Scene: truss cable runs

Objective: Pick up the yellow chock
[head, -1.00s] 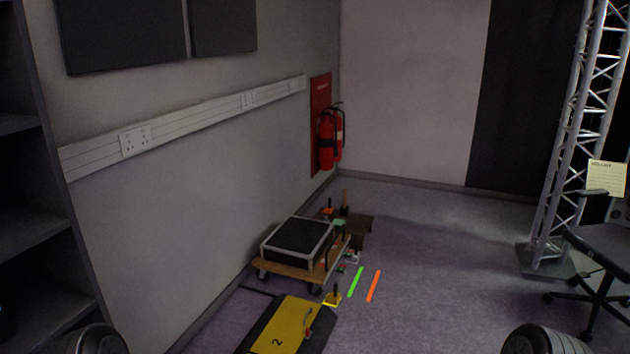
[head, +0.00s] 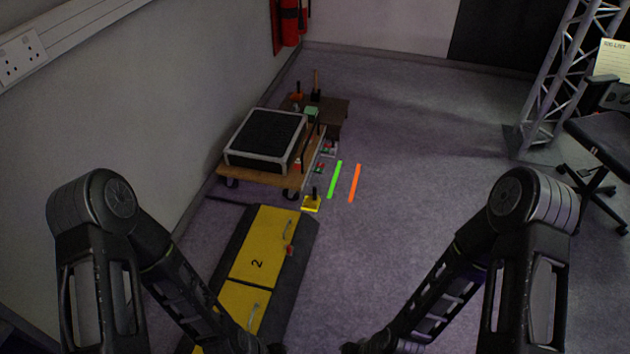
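The yellow chock (head: 311,203) sits on the floor in the head view, with a dark upright handle on it. It is just beyond the far right corner of the yellow-lidded cable ramp (head: 262,250) and beside the front wheel of the wooden dolly (head: 255,179). Both of my arms reach in from the sides toward the bottom edge. My grippers lie at or below that edge, so their fingers do not show. Both arms are well short of the chock.
A black case (head: 266,138) rides on the dolly near the wall. Green (head: 335,179) and orange (head: 354,183) strips lie on the floor right of the chock. A chair (head: 600,140) and a truss tower (head: 562,75) stand at right. The middle floor is clear.

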